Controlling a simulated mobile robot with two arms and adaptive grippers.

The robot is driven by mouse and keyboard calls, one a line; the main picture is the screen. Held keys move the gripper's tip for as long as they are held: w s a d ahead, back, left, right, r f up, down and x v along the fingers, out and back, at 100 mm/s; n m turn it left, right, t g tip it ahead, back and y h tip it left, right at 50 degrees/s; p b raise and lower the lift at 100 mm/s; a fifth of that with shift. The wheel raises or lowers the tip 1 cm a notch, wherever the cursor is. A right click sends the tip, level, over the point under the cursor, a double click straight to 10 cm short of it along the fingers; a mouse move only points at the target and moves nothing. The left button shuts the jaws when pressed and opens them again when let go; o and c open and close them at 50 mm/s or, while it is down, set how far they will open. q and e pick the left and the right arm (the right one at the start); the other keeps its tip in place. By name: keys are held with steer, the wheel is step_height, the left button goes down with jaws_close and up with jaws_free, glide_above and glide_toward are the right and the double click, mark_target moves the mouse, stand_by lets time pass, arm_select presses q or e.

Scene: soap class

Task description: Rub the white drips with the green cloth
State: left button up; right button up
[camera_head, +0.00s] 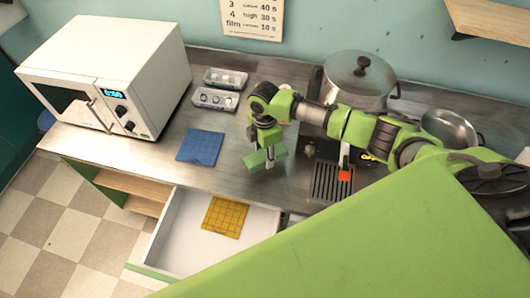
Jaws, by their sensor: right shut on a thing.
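My right gripper (268,150) reaches in from the right and points down over the steel counter (222,173), in front of the two soap trays. It is shut on the green cloth (255,161), which shows as a flat green piece at the fingertips. The cloth is at or just above the counter top; I cannot tell whether it touches. I cannot make out the white drips; the gripper and arm hide part of the counter. My left gripper is not in view.
A blue cloth (200,147) lies left of the gripper. A yellow cloth (224,217) lies in the open drawer (183,243) below. A white microwave (150,65) stands left. Two small trays (225,78) are behind. A dark slotted drip tray (328,186) and lidded pot (352,82) are right.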

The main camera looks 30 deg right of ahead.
steer(key=shift+w+r, duration=0.2)
steer(key=shift+r, duration=0.9)
steer(key=shift+s+r, duration=0.25)
steer(key=shift+s, duration=0.05)
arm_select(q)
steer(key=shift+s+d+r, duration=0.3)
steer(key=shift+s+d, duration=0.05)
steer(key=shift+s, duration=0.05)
arm_select(e)
steer(key=shift+w, duration=0.1)
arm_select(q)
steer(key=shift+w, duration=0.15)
arm_select(e)
steer(key=shift+w+f, duration=0.1)
